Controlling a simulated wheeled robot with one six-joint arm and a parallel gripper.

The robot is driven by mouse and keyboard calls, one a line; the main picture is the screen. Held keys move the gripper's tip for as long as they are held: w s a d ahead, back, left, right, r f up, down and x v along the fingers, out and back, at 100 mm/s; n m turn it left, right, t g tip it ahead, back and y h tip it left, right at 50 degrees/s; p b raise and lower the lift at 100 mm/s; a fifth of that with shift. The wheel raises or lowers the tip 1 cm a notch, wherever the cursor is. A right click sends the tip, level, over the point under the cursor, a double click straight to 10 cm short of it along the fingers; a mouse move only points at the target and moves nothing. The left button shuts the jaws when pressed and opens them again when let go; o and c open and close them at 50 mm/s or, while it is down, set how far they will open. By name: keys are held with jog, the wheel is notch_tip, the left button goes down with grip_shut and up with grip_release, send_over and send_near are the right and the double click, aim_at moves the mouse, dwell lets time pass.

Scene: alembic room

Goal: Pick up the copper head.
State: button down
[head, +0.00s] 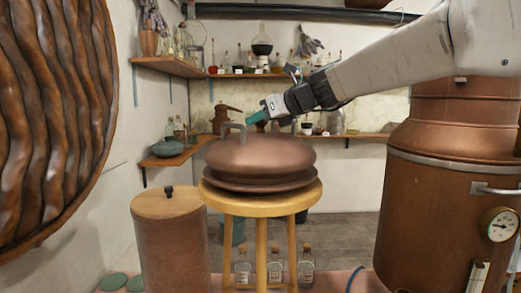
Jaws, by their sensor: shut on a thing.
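The copper head (260,156) is a wide, domed copper piece with a flared rim and a grey handle (234,128) on its top left. It sits over a round wooden stool (262,199); from this view I cannot tell whether its rim is lifted off the seat. My gripper (250,119) reaches in from the upper right, with teal fingers at the top of the handle. It is shut on the handle of the copper head. The exact finger contact is small and partly hidden.
A large copper still (432,205) with a gauge (501,224) stands at the right. A wood-lidded bin (168,240) is close at the left of the stool. Several bottles (275,267) stand on the floor behind the stool legs. Wall shelves (168,66) hold glassware.

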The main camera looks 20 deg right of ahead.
jog(key=shift+r, duration=0.25)
jog(key=shift+r, duration=1.5)
jog(key=shift+s+r, duration=0.15)
jog(key=s+r, duration=0.1)
jog(key=s, duration=1.4)
jog(key=shift+s+r, duration=0.2)
jog(key=shift+s, duration=0.2)
jog(key=c, duration=1.8)
grip_release()
grip_shut()
